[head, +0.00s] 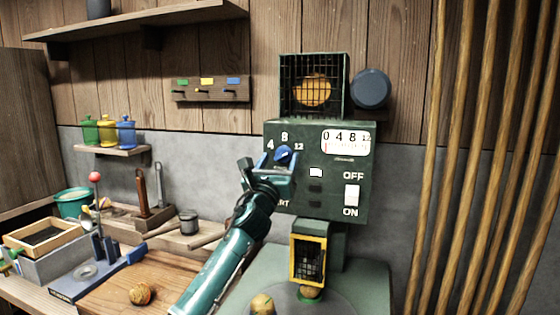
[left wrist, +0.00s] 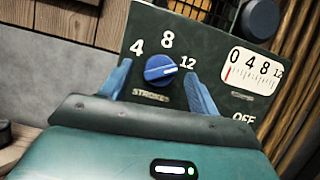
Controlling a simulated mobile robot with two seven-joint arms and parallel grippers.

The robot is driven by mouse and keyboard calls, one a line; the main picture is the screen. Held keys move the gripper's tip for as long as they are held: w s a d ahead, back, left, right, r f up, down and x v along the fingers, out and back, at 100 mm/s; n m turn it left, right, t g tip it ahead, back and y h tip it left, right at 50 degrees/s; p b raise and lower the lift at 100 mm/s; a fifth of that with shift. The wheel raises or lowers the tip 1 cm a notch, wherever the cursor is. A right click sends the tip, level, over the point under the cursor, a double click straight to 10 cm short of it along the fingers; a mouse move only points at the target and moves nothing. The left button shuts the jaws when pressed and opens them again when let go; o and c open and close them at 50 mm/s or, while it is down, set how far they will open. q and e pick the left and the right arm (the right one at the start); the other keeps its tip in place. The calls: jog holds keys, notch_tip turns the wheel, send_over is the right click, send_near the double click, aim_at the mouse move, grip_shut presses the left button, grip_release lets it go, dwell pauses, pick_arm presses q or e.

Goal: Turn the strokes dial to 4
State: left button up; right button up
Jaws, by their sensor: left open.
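The strokes dial (head: 283,154) is a round blue knob on the dark green machine panel (head: 320,190), with 4, 8 and 12 printed around it. In the left wrist view the strokes dial (left wrist: 160,69) has a white mark that points right, towards 12. My left gripper (head: 277,166) is open in front of the panel. In the left wrist view the blue fingers of my left gripper (left wrist: 160,87) stand one on each side of the dial, with gaps visible; I cannot tell how deep they reach. My right gripper is not in view.
A white gauge (head: 345,142) and an ON/OFF switch (head: 351,195) sit right of the dial. A yellow-framed guard (head: 309,259) is below, and a wire cage (head: 313,88) is above. A cluttered workbench (head: 165,275) is at the left; wooden poles (head: 430,170) stand at the right.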

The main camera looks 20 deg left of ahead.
pick_arm(q)
jog(key=shift+w+r, duration=0.2)
jog(key=shift+w, duration=0.35)
jog(key=shift+c, duration=0.3)
jog(key=c, duration=0.9)
